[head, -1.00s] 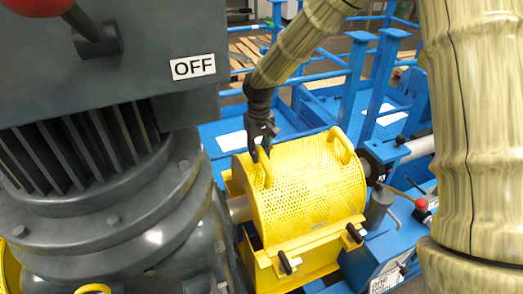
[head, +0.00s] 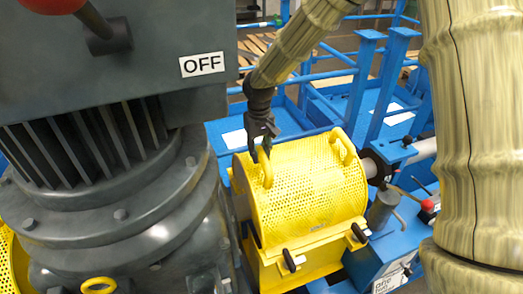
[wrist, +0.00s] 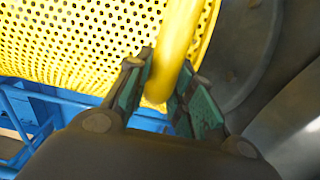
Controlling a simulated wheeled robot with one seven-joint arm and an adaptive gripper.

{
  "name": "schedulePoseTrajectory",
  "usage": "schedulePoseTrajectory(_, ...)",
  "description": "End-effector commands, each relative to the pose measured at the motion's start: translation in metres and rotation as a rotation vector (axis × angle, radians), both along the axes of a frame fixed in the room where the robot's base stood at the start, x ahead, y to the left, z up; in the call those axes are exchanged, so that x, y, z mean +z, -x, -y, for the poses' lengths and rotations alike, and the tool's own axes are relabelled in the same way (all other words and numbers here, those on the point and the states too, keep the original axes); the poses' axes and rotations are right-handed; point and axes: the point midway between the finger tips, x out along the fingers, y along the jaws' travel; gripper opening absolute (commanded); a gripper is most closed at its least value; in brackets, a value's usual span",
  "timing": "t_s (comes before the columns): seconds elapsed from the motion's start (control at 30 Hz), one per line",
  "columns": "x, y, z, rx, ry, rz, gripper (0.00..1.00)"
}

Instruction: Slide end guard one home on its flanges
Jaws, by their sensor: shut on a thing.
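The end guard (head: 310,190) is a yellow perforated half-round cover with two yellow loop handles. It sits above a yellow base (head: 300,262), in the middle of the head view. My gripper (head: 262,152) is shut on the guard's left handle (head: 266,170). In the wrist view, the fingers (wrist: 160,95) stand on either side of the yellow handle bar (wrist: 178,48), with the perforated cover (wrist: 70,40) behind. Black latches (head: 289,260) show on the front flange. The rear flange is hidden, and I cannot tell whether the flanges meet fully.
A large grey motor housing (head: 110,200) with an OFF label stands close on the left. A shaft with a black collar (head: 376,166) lies right of the guard. A red-knobbed lever (head: 428,206) and blue frame posts (head: 375,100) stand at the right and behind.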

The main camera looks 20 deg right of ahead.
Motion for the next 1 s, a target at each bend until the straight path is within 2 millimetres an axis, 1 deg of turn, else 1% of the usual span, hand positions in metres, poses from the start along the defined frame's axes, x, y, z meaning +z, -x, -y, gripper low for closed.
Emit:
schedulePoseTrajectory(0.5,0.000,0.003,-0.013,0.002,-0.001,0.000,0.00)
schedulePoseTrajectory(0.8,0.000,0.003,-0.014,0.001,-0.001,0.000,0.00)
schedulePoseTrajectory(0.83,0.000,0.003,-0.014,0.001,-0.001,0.000,0.25)
schedulePoseTrajectory(0.9,0.000,0.003,-0.014,0.001,-0.001,0.000,0.38)
schedulePoseTrajectory(0.97,0.000,0.003,-0.014,0.001,0.000,0.000,0.48)
schedulePoseTrajectory(1.0,0.000,0.003,-0.014,0.001,0.000,0.000,0.48)
